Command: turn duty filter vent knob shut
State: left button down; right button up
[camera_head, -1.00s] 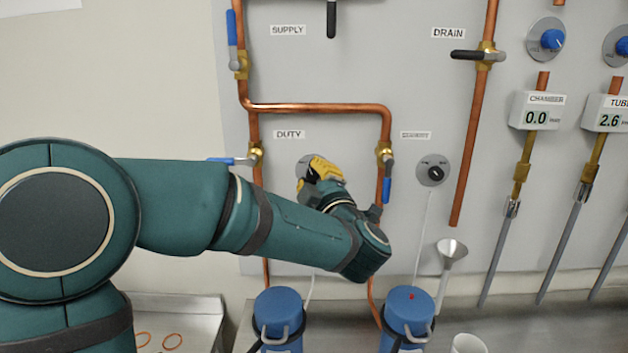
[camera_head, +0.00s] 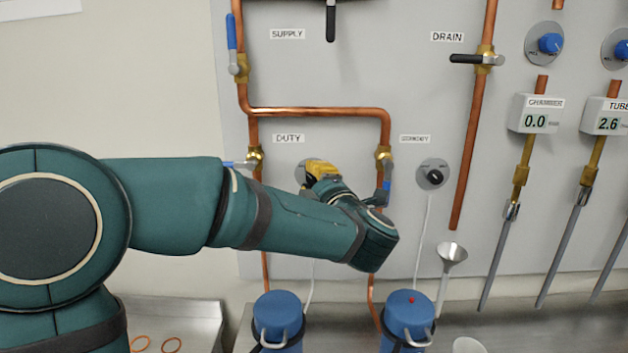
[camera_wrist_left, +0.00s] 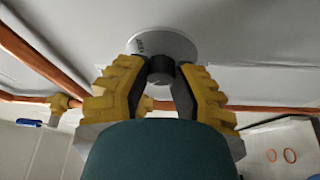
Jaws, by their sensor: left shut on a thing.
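The duty vent knob is a small black knob (camera_wrist_left: 160,69) on a round grey dial plate (camera_wrist_left: 170,42), seen in the left wrist view. My left gripper (camera_wrist_left: 160,85), with yellow and black fingers, is shut on the knob, one finger on each side. In the head view my left gripper (camera_head: 322,172) is at the panel below and right of the DUTY label (camera_head: 289,138), and it hides the knob and part of the plate. The dial markings are too small to read. My right gripper is not in view.
Copper pipes frame the spot, with a blue-handled valve (camera_head: 384,185) close to my wrist on the right. The standby knob (camera_head: 434,176) is further right. Two blue canisters (camera_head: 277,306) (camera_head: 409,308) stand below, beside a funnel (camera_head: 452,252).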

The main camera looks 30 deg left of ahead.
pick_arm(q)
jog(key=shift+a+r, duration=0.1)
jog(key=shift+r, duration=0.1)
jog(key=c, duration=0.7)
grip_release()
jog(key=shift+f, duration=0.1)
jog(key=shift+f, duration=0.1)
jog(key=shift+s+d, duration=0.25)
jog(key=shift+d, duration=0.15)
jog(key=v, duration=1.1)
jog(key=shift+s, duration=0.1)
